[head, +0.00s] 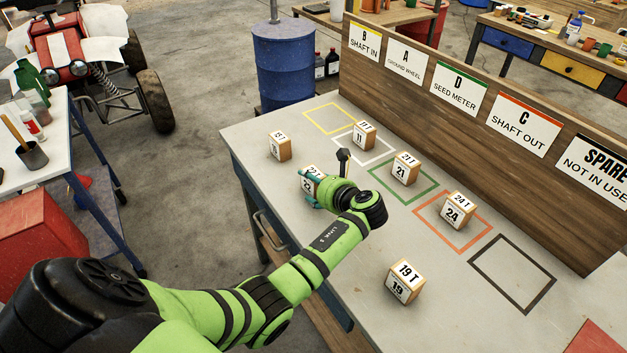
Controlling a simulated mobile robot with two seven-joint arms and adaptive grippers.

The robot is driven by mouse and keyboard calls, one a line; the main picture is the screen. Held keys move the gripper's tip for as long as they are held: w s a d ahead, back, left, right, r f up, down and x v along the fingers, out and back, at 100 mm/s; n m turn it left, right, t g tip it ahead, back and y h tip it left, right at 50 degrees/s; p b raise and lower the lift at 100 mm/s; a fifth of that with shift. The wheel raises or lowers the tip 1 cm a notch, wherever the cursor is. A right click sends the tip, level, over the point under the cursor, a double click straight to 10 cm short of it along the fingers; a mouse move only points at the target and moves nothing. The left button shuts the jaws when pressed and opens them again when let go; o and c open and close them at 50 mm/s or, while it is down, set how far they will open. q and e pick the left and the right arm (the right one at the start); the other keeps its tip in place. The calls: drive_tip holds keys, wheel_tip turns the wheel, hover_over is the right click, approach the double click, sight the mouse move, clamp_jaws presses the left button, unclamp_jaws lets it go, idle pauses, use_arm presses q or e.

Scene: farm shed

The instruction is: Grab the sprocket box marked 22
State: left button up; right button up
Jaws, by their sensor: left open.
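The sprocket box marked 22 (307,186) is a small wooden cube with white labels, standing on the grey workbench (350,300) left of the outlined squares. My left gripper (312,193) is at this box, with its teal fingers open at the box's sides. The gripper and wrist hide part of the box, and I cannot tell whether the fingers touch it. My right gripper is not in view.
Similar boxes stand nearby: one at the left (280,147), 11 (363,136), 21 (404,170), 24 (457,211) and 19 (404,282). The yellow outline (329,119) and black outline (512,273) are empty. A wooden board with signs (460,85) backs the bench.

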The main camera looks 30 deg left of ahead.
use_arm(q)
drive_tip(key=c, duration=1.1)
drive_tip(key=shift+o, duration=0.2)
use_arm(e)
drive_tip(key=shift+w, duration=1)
